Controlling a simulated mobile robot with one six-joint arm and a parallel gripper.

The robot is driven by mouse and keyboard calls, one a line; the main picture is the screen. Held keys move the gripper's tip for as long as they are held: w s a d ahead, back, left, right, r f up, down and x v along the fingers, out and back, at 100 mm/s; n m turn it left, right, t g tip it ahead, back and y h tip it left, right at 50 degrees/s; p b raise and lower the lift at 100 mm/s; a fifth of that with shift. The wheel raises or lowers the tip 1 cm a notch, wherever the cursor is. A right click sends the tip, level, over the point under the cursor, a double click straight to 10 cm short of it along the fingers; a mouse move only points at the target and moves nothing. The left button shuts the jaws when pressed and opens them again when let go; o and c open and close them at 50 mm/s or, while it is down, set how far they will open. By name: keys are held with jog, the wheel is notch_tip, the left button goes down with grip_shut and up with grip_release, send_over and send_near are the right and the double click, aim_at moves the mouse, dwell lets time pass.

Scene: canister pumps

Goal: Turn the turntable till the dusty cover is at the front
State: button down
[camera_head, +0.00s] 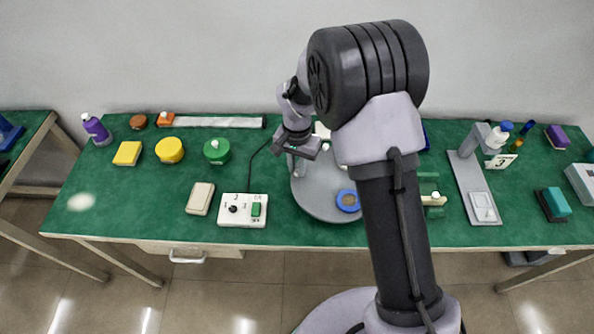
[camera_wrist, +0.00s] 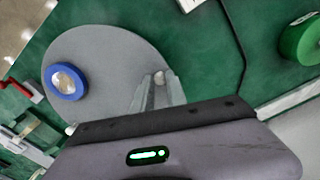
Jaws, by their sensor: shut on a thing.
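The turntable is a grey round disc (camera_head: 318,196) on the green bench, partly hidden behind my arm; it also shows in the wrist view (camera_wrist: 110,55). A blue-rimmed round piece with a pale, blotchy middle (camera_head: 348,201) sits near its front edge, beside my arm; it also shows in the wrist view (camera_wrist: 65,82). I cannot tell whether this is the dusty cover. My gripper (camera_head: 294,163) is at the disc's left rim. In the wrist view its fingers (camera_wrist: 158,90) are shut on a small pale peg (camera_wrist: 158,76) near the rim.
A white switch box (camera_head: 243,209) and a beige block (camera_head: 200,198) lie left of the disc. A green round container (camera_head: 216,151) stands behind them. Bare bench lies at front left.

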jog(key=shift+w+d+m, duration=0.15)
jog(key=shift+w+m, duration=0.45)
jog(key=shift+w+d+m, duration=0.15)
jog(key=shift+w+m, duration=0.45)
jog(key=shift+w+d+m, duration=0.25)
jog(key=shift+w+m, duration=0.2)
jog(key=shift+m, duration=0.1)
jog(key=shift+w+d+m, duration=0.2)
jog(key=shift+w+m, duration=0.25)
jog(key=shift+m, duration=0.1)
jog(key=shift+w, duration=0.15)
jog(key=c, duration=1.3)
grip_release()
jog(key=shift+c, duration=0.2)
jog(key=shift+r, duration=0.1)
notch_tip(320, 180, up, 17)
jog(key=p, duration=0.5)
jog(key=shift+r, duration=0.15)
